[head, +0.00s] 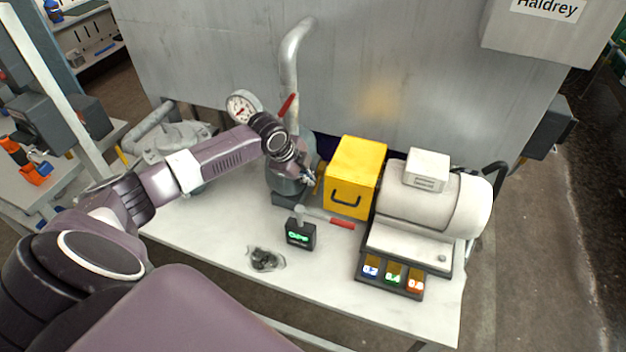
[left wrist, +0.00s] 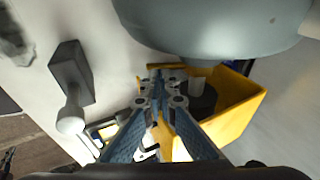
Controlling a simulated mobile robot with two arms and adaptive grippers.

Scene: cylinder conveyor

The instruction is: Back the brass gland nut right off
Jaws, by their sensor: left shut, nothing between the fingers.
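My left gripper (head: 309,178) is at the right side of the grey valve body (head: 285,186), below the bent pipe. In the left wrist view my left gripper (left wrist: 165,78) is shut, with nothing between its fingertips. The rounded grey body (left wrist: 215,30) lies just beyond the tips. A small brass-coloured part (head: 320,178) shows beside the gripper in the head view. I cannot tell whether it is the gland nut, as the gripper and wrist hide most of that spot. My right gripper is not in view.
A yellow box (head: 356,168) stands close right of the gripper. A white motor-like machine (head: 432,200) is farther right. A small green-display unit (head: 300,234), a red-handled tool (head: 342,223) and a clear dish (head: 265,259) are in front. The bench's front left is clear.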

